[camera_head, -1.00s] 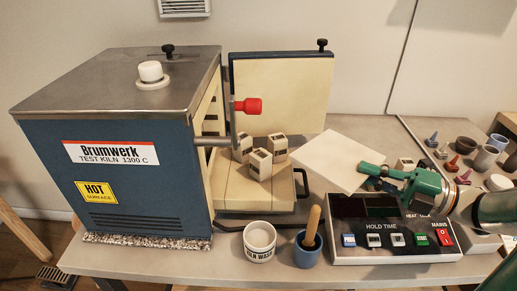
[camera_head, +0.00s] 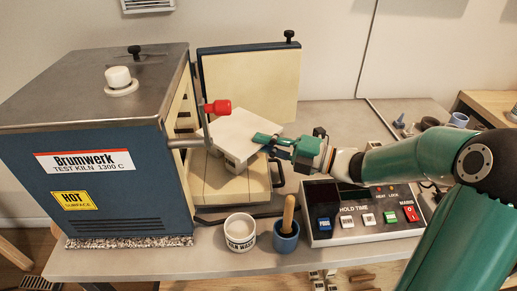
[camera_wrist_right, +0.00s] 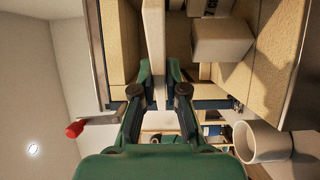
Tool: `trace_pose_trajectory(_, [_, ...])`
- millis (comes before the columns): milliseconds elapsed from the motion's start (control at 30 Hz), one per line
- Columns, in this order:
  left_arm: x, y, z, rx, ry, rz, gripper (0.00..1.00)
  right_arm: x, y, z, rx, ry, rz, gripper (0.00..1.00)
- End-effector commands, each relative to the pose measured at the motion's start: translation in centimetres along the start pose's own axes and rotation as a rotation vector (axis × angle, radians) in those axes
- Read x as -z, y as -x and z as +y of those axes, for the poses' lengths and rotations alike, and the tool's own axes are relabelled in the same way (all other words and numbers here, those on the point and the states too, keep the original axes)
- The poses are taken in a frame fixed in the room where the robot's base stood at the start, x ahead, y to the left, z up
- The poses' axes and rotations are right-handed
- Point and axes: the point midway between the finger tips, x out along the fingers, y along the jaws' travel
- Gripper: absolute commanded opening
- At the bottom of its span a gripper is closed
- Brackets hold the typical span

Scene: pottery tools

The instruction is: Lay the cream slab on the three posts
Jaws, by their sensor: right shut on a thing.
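The cream slab (camera_head: 232,132) is in my right gripper (camera_head: 264,141), which is shut on its near right edge in the head view. The slab is over the posts, beside the open kiln. One cream post (camera_head: 235,164) shows below it; the slab hides the others in the head view. In the right wrist view the slab (camera_wrist_right: 153,45) is edge-on between the fingers (camera_wrist_right: 159,78). A post (camera_wrist_right: 222,40) and part of another (camera_wrist_right: 210,8) show to its right there, with a gap between slab and nearer post. My left gripper is out of view.
The blue kiln (camera_head: 110,170) stands left, its red-knobbed handle (camera_head: 217,107) close to the slab. The open door panel (camera_head: 252,85) is behind. A white pot (camera_head: 240,233), a blue cup (camera_head: 286,240) and a control box (camera_head: 352,226) stand in front.

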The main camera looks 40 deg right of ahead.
Motion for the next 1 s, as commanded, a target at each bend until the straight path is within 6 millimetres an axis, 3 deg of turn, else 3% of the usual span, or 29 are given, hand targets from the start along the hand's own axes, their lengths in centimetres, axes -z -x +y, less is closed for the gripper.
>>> trace_pose_trajectory(200, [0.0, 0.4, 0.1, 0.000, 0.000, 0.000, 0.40, 0.0, -1.6, -0.1, -0.002, 0.001, 0.000, 0.00])
trace_pose_trajectory(500, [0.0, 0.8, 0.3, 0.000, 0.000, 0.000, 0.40, 0.0, -1.5, -3.3, -0.002, 0.000, 0.001, 0.00])
trace_pose_trajectory(867, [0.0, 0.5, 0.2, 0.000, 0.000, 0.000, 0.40, 0.0, -1.5, -3.6, -0.003, 0.003, 0.001, 0.00])
trace_pose_trajectory(900, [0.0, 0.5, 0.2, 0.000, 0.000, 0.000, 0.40, 0.0, -1.5, -3.8, 0.000, 0.001, 0.001, 0.14])
trace_pose_trajectory(1000, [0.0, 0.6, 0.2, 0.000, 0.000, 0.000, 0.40, 0.0, -1.5, -3.7, 0.000, 0.001, 0.001, 0.30])
